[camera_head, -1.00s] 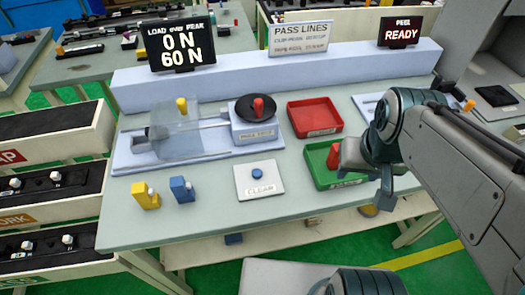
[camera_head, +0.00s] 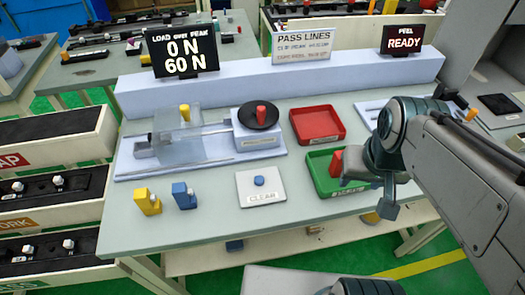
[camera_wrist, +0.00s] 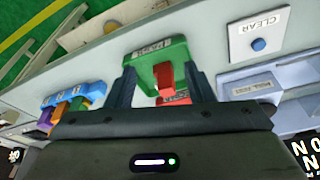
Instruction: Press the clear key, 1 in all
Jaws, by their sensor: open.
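The clear key is a blue round button (camera_head: 259,181) on a pale plate (camera_head: 262,200) marked CLEAR, near the front middle of the table. It also shows in the wrist view as a blue button (camera_wrist: 258,44) at the upper right. My gripper (camera_wrist: 163,85) is open in the wrist view, its two dark fingers apart. In the head view my gripper (camera_head: 358,172) is above the green tray, right of the key and apart from it. A red piece (camera_wrist: 164,75) appears between the fingers in the wrist view; I cannot tell whether it lies within their reach.
A green tray (camera_head: 322,184) and a red tray (camera_head: 341,133) stand right of the key. A test rig (camera_head: 130,173) with a red-knobbed dial is behind it. Yellow and blue blocks (camera_head: 184,195) stand to its left. Displays read 0 N, 60 N (camera_head: 182,51) and READY (camera_head: 404,40).

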